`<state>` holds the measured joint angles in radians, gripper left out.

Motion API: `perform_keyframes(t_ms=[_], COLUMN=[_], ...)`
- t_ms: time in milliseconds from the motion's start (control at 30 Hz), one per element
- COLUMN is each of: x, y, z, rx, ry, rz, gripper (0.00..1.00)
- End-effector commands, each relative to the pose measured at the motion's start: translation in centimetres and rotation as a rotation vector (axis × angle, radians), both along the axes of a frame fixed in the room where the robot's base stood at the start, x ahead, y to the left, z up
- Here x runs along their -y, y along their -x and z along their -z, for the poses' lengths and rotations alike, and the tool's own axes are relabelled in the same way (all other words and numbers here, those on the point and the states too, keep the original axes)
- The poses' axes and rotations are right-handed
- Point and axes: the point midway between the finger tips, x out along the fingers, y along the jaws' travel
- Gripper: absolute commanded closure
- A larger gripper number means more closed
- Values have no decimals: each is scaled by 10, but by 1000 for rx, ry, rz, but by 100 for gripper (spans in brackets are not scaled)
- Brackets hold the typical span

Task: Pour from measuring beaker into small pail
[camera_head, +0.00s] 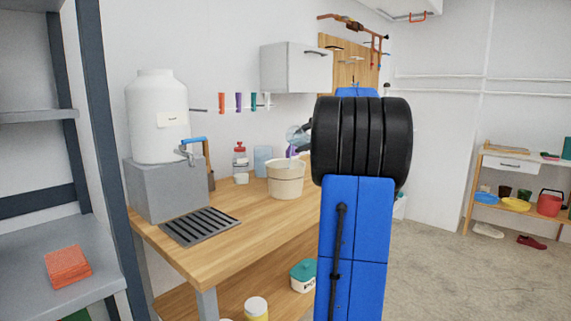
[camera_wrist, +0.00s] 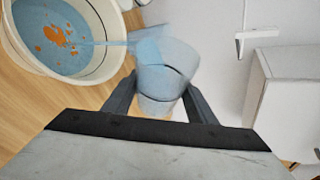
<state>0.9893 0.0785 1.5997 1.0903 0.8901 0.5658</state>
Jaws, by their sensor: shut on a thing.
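The small pail (camera_head: 285,183) is cream and stands upright on the wooden bench. In the wrist view its rim (camera_wrist: 113,65) surrounds blue liquid with orange bits in it. The measuring beaker (camera_head: 297,134) is clear bluish and tilted to the left above the pail. In the wrist view the beaker (camera_wrist: 164,70) sits between the fingers of my gripper (camera_wrist: 161,88), which is shut on it. A pale blue stream (camera_wrist: 108,42) runs from the beaker's mouth into the pail. In the head view my arm hides most of my gripper.
A white dispenser (camera_head: 156,105) with a blue-handled tap stands on a grey block at the bench's left. A dark drain grate (camera_head: 200,226) lies before it. A bluish cup (camera_head: 263,160) and a red-topped bottle (camera_head: 240,157) stand behind the pail. The front bench top is clear.

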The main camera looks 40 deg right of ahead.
Motion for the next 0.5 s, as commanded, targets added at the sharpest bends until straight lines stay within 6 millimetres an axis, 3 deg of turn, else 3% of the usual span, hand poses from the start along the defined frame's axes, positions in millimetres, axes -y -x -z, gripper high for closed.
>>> perform_keyframes(t_ms=[500], x=[-1], y=[0], z=[0], rx=[7], ry=[54], rz=[0], gripper=[79])
